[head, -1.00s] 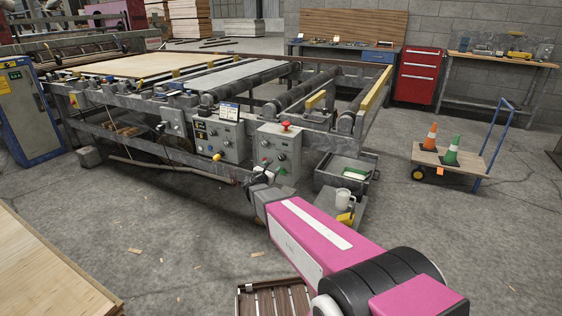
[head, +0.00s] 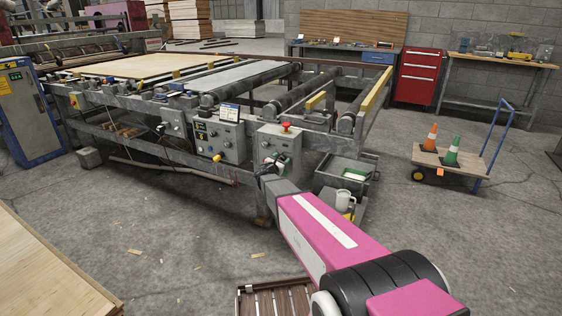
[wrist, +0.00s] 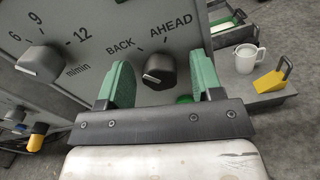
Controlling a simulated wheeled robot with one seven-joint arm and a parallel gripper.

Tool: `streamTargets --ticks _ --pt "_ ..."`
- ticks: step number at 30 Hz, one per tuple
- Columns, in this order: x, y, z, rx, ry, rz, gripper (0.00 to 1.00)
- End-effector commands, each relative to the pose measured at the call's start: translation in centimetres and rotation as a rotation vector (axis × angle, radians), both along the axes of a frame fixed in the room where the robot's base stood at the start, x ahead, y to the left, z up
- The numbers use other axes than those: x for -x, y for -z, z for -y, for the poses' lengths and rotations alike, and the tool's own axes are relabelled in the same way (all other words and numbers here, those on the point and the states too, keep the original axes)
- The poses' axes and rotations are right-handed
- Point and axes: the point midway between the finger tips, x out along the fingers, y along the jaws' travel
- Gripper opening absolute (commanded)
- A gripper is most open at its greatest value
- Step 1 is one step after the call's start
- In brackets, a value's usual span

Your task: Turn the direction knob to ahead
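The direction knob (wrist: 159,70) is a dark round knob on a grey panel in the wrist view, below the labels BACK and AHEAD. A pale mark shows on its lower left side; I cannot tell for sure which label it is set to. My gripper (wrist: 162,76) is open, with one green finger on each side of the knob and a gap visible on both sides. In the head view my gripper (head: 270,166) is at the front of the grey control box (head: 268,141) with the red button; the knob is hidden there.
A speed knob (wrist: 41,61) marked in m/min is left of the direction knob. A green button (wrist: 185,99) shows partly behind my gripper. A white mug (wrist: 246,58) and a yellow object (wrist: 268,83) stand to the right. A cart with cones (head: 457,160) is farther right.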

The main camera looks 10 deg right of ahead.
Motion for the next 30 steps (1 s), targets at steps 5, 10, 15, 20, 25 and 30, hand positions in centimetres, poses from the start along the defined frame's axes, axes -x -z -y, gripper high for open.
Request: streamTargets --ticks 5,10,15,20,25,30 --pt "0.02 0.0 -0.01 0.0 0.0 0.0 0.11" --pt "0.02 0.0 -0.01 -0.003 0.0 0.002 0.12" --pt "0.04 0.0 0.0 -0.029 0.001 0.021 0.12" --pt "0.05 0.01 0.01 -0.092 0.001 0.066 0.12" --pt "0.08 0.02 0.04 -0.198 0.001 0.143 0.12" --pt "0.1 0.05 0.07 -0.326 0.001 0.237 0.12"
